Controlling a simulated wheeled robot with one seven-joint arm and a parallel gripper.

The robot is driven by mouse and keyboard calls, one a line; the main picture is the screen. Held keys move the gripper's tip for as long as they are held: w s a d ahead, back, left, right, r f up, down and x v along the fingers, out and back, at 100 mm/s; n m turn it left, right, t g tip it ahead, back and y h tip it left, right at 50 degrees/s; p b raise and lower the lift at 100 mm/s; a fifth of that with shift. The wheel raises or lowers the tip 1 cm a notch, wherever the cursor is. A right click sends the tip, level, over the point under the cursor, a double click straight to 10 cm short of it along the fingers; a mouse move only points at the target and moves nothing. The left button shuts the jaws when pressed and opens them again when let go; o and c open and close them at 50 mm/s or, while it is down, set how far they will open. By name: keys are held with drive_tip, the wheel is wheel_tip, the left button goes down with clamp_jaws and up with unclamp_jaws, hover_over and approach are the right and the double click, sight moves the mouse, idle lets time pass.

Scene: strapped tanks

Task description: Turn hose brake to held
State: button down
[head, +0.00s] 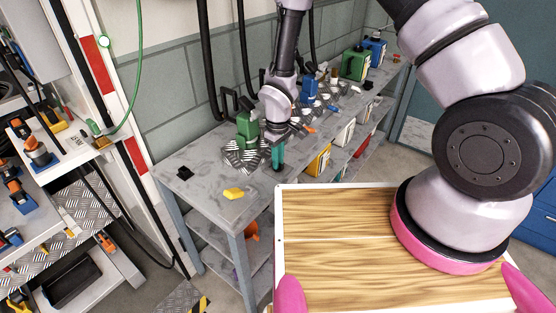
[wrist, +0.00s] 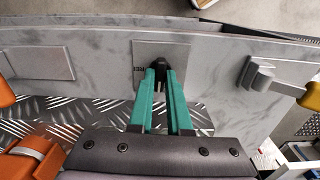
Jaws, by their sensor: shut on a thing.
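My gripper (head: 277,158) reaches down at the front edge of the grey bench in the head view, with teal fingers. In the wrist view my gripper (wrist: 158,72) has its fingertips closed on a small black knob (wrist: 156,69). The knob sits on a square grey plate (wrist: 175,56) fixed to a marbled grey panel. Dark lettering beside the knob is partly covered by a finger and I cannot read it. I cannot make out which way the knob is turned. The knob is too small to tell apart in the head view.
A grey lever (wrist: 258,75) on its own plate is to the right of the knob in the wrist view. An orange object (wrist: 35,158) is at lower left. A wood-topped surface (head: 335,215) is in front.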

drive_tip(key=shift+n, duration=0.3)
idle(0.4)
drive_tip(key=c, duration=0.9)
unclamp_jaws()
drive_tip(key=shift+o, duration=0.2)
drive_tip(key=shift+r, duration=0.1)
wheel_tip(320, 180, up, 11)
